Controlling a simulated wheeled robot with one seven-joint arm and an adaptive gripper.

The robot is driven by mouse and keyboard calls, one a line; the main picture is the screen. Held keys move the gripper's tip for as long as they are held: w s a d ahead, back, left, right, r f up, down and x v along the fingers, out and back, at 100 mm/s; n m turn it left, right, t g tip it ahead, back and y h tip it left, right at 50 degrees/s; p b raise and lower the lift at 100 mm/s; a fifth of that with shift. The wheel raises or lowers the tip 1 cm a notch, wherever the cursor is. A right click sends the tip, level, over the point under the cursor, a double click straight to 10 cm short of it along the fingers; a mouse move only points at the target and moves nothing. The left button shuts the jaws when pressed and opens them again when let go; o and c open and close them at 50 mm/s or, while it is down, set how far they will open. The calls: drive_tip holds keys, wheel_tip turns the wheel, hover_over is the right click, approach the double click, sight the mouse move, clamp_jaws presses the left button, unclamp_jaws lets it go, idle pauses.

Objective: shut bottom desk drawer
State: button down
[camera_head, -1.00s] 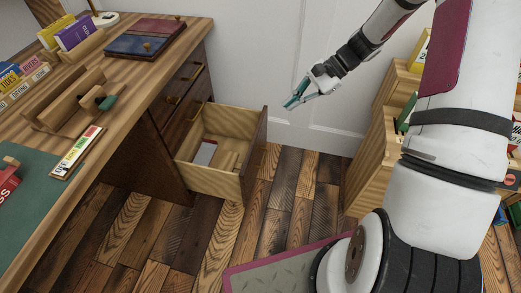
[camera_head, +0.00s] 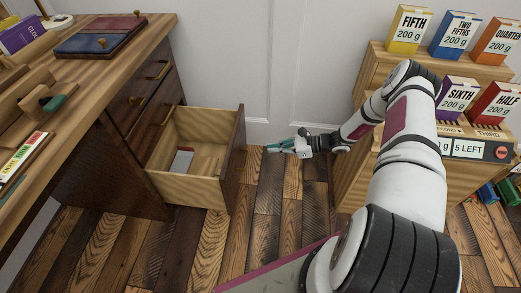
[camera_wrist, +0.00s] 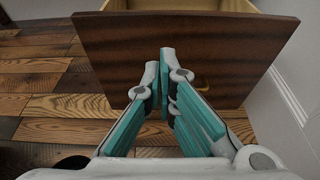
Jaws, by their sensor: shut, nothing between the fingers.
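The bottom desk drawer (camera_head: 187,189) is pulled well out of the desk (camera_head: 112,165). Its dark front panel (camera_head: 234,158) faces right in the head view, and it holds a few flat items. My gripper (camera_head: 272,148) is to the right of the drawer front, at about the height of its upper part, with a gap between them. In the wrist view the drawer front (camera_wrist: 200,45) is straight ahead, and my gripper (camera_wrist: 166,58) is shut and empty, its fingertips overlapping the panel in the picture. A brass handle on the panel is mostly hidden behind the fingers.
Two closed drawers with brass handles (camera_head: 157,70) sit above the open one. A wooden shelf unit (camera_head: 357,150) with several labelled boxes stands to the right, close to my arm. A white wall is behind. Plank floor (camera_head: 265,215) is clear between desk and shelf.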

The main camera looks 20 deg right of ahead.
drive_tip(key=b, duration=0.3)
approach(233, 151)
drive_tip(key=x, duration=0.5)
drive_tip(key=shift+w+d+f, duration=0.15)
drive_tip(key=shift+w+f, duration=0.05)
drive_tip(key=shift+f, duration=0.25)
drive_tip(key=shift+w+a, duration=0.3)
drive_tip(key=shift+a, duration=0.2)
drive_tip(key=shift+a, duration=0.15)
